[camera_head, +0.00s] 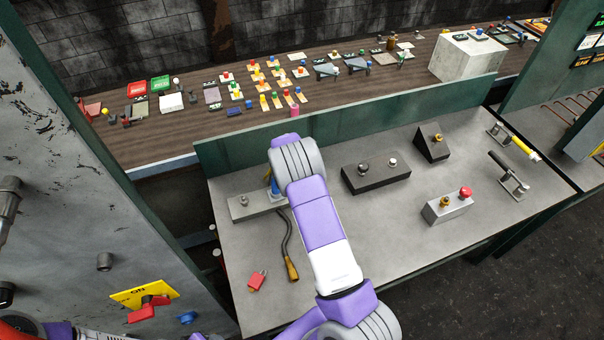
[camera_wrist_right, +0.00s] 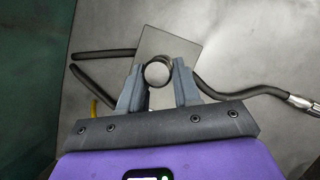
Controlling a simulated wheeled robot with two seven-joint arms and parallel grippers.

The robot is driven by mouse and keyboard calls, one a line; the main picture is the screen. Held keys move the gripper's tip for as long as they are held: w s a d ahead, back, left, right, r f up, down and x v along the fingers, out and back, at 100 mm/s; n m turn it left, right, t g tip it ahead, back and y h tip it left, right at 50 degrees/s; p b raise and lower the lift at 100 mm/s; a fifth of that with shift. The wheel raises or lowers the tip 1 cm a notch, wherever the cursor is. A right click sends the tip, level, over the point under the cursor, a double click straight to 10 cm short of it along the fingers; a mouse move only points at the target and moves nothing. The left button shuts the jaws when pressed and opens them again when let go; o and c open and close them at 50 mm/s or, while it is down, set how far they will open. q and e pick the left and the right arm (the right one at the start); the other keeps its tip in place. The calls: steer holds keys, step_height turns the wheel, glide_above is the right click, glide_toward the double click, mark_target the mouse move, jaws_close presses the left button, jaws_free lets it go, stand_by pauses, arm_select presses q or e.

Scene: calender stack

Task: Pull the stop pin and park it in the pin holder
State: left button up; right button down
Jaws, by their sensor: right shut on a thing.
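My right gripper (camera_head: 275,190) reaches down over the left part of the bench. In the right wrist view its two grey fingers (camera_wrist_right: 158,84) close on both sides of a round metal head, which looks like the stop pin (camera_wrist_right: 157,73). A square grey plate (camera_wrist_right: 178,42) lies under it. In the head view a flat grey bar (camera_head: 262,207) with a small knob or post (camera_head: 243,200) sticks out left of the gripper. The pin is hidden there by my arm. I cannot tell which fixture is the pin holder. My left gripper is not in view.
A black block (camera_head: 376,178), a dark wedge (camera_head: 432,144) and a grey box with a red button (camera_head: 447,207) stand to the right. A green wall (camera_head: 350,117) borders the back.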

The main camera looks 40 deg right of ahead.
steer(key=shift+f, duration=0.3)
steer(key=c, duration=0.7)
jaws_free()
steer(key=shift+o, duration=0.2)
steer(key=shift+o, duration=1.1)
steer(key=shift+r, duration=0.1)
steer(key=shift+r+p, duration=2.25)
steer(key=shift+r, duration=1.25)
